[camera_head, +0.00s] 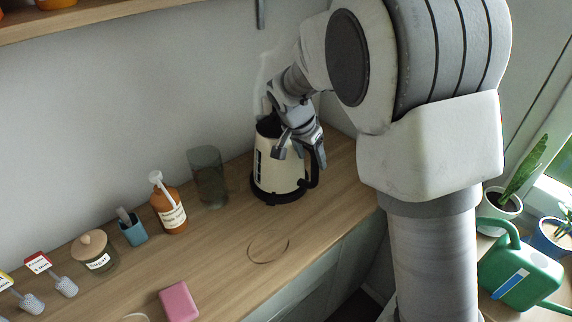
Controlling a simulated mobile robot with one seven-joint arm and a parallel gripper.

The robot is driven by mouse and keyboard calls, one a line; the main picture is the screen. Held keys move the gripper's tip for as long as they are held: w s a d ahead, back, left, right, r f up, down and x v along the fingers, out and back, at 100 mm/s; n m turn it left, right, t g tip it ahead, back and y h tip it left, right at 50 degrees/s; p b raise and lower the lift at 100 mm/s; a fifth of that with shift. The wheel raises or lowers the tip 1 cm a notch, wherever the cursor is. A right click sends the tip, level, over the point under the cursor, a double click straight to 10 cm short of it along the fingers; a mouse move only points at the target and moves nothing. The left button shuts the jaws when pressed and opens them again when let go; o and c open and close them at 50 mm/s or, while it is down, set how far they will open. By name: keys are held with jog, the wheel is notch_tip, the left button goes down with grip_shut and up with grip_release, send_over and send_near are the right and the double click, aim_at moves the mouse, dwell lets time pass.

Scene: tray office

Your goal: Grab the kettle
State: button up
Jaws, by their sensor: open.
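The kettle (279,177) is cream with a black base, a dark opening at the top and a dark handle on its right side. It stands upright on the wooden counter near the back wall. My gripper (301,160) is open and reaches down over the kettle's top right, with one finger in front of the body and the other near the handle. Whether the fingers touch the kettle cannot be told. My gripper hides part of the kettle's rim and the upper handle.
Left of the kettle on the counter (225,258) stand a dark glass (207,178), an orange pump bottle (169,208), a blue cup (132,229) and a lidded jar (94,252). A pink block (179,302) lies in front. A green watering can (519,272) stands at right.

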aim_at(312, 165)
jog(key=x, duration=0.6)
jog(key=shift+s+a, duration=0.1)
jog(key=shift+s, duration=0.1)
grip_shut()
jog(key=shift+a+r, duration=0.1)
dwell(1.0)
